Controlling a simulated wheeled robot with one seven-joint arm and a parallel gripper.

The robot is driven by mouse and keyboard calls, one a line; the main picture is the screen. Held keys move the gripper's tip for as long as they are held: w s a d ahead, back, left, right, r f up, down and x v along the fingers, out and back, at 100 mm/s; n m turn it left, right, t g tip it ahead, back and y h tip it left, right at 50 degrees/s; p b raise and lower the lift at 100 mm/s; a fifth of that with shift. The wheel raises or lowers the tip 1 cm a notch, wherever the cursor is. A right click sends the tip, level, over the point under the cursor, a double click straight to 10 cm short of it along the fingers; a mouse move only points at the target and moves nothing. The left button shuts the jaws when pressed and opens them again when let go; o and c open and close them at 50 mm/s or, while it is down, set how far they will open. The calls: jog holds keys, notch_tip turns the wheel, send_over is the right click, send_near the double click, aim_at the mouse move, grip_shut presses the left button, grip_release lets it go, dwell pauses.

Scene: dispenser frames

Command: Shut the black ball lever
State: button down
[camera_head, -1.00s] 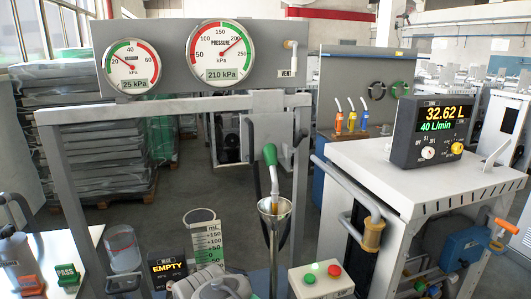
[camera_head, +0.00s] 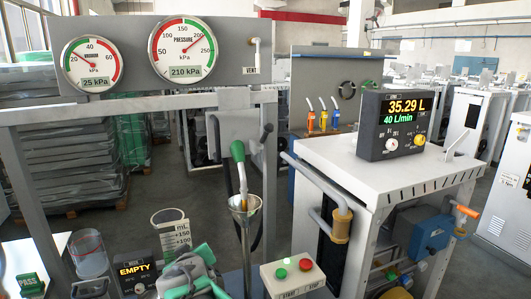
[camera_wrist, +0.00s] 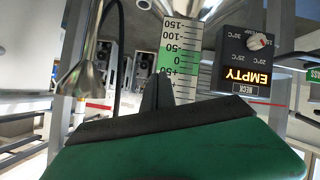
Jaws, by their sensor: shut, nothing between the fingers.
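A short lever with a dark knob-like end (camera_head: 266,129) sticks out from the upper right of the grey box (camera_head: 235,130) below the gauge panel. It is the only black-ended lever I can make out, and its ball shape is too small to be sure of. My gripper (camera_head: 192,270), grey with green parts, is at the bottom of the head view, low and left of the lever and apart from it. In the wrist view my gripper (camera_wrist: 157,92) shows dark, close-set fingers with nothing held. The lever cannot be made out there.
A metal funnel (camera_head: 245,205) with a green-handled nozzle (camera_head: 238,152) stands between my gripper and the lever. A measuring jug (camera_head: 172,230), an EMPTY display (camera_head: 135,270) and a button box (camera_head: 292,279) surround my gripper. A white cabinet (camera_head: 400,170) stands at right.

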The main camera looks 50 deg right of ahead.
jog(key=s+d+r+h, duration=0.1)
jog(key=d+r+h, duration=0.1)
jog(key=d, duration=0.3)
jog(key=s+d+r+t+h+b, duration=0.1)
jog(key=d+r+h, duration=0.1)
jog(key=d, duration=0.3)
jog(key=s+d+r+t+h, duration=0.1)
jog(key=d+r+h, duration=0.2)
jog(key=d, duration=0.2)
jog(key=shift+s+d+h, duration=0.1)
jog(key=shift+s+h, duration=0.2)
jog(key=s+d+r+n+t+h+b, duration=0.1)
jog(key=s+d+r+n+t+h, duration=0.1)
jog(key=s+r+n+t+h, duration=0.2)
jog(key=s+r+n+t, duration=0.2)
jog(key=s+r+n, duration=0.2)
jog(key=s+n, duration=0.1)
jog(key=shift+s+d+t+h+b, duration=0.3)
jog(key=shift+t+h+b, duration=0.05)
jog(key=shift+t+h, duration=0.05)
jog(key=shift+r, duration=0.1)
jog(key=p, duration=1)
send_near(266, 136)
jog(key=x, duration=0.5)
jog(key=shift+w+r, duration=0.15)
jog(key=shift+r, duration=0.25)
jog(key=shift+w+d+r, duration=0.25)
jog(key=shift+w+d, duration=0.1)
jog(key=shift+d, duration=0.1)
